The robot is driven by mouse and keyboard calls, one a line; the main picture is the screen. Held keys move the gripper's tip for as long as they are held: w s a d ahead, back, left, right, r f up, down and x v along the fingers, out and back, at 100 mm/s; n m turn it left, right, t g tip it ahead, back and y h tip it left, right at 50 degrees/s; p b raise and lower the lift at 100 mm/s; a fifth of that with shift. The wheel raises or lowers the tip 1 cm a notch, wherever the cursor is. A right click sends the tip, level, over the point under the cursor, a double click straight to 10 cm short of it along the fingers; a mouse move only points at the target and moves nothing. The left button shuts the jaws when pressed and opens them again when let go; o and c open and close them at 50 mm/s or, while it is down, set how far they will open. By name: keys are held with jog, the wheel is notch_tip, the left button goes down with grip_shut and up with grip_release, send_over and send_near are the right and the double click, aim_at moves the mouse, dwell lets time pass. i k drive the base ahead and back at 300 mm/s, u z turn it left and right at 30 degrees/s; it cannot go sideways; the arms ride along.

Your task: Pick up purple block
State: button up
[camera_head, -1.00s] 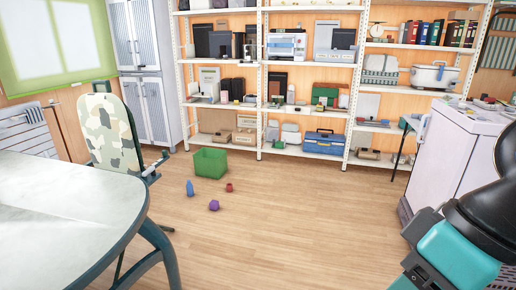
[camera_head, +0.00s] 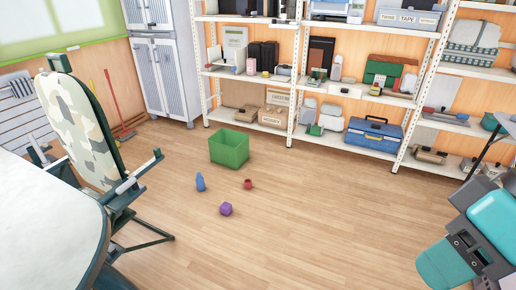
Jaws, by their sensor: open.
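The purple block (camera_head: 226,209) is small and lies on the wooden floor (camera_head: 270,240) near the middle of the view. My gripper (camera_head: 447,268) is at the lower right, well apart from the block. Its teal and grey parts show, cut partly by the frame edge. It is open, and nothing shows in it.
A round pale table (camera_head: 50,215) fills the lower left, with a camouflage-covered ironing board (camera_head: 78,130) beside it. White shelves (camera_head: 292,130) with a blue toolbox (camera_head: 374,134) and boxes line the back. Floor around the block is clear.

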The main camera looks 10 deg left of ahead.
aim_at(226, 209)
jog(key=i, duration=3.85)
jog(key=u, duration=3.65)
